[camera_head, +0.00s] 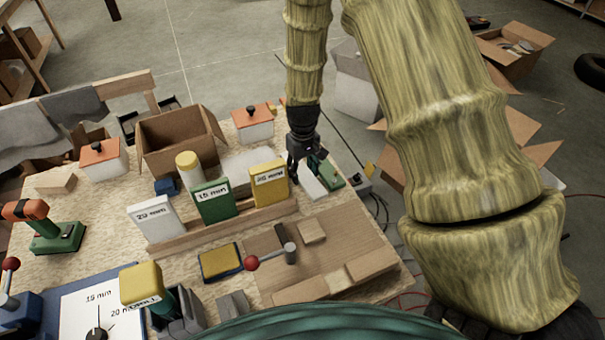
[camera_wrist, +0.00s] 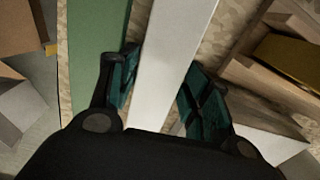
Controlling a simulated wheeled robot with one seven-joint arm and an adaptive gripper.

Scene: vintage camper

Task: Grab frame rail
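A long pale white bar, which looks like the frame rail (camera_wrist: 168,60), runs lengthwise between my fingers in the wrist view. In the head view, a pale piece that looks like it (camera_head: 312,182) lies on the workbench just below and right of my gripper (camera_head: 295,172). My gripper (camera_wrist: 162,88) is open, with one dark teal finger on each side of the bar. The left finger is very close to the bar's edge; I cannot tell whether it touches.
A green block or base (camera_head: 327,172) lies close beside the bar. The yellow (camera_head: 269,184), green (camera_head: 214,200) and white (camera_head: 156,219) labelled blocks stand in a wooden rack to the left. An open cardboard box (camera_head: 180,142) and a white container with an orange lid (camera_head: 253,124) stand behind.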

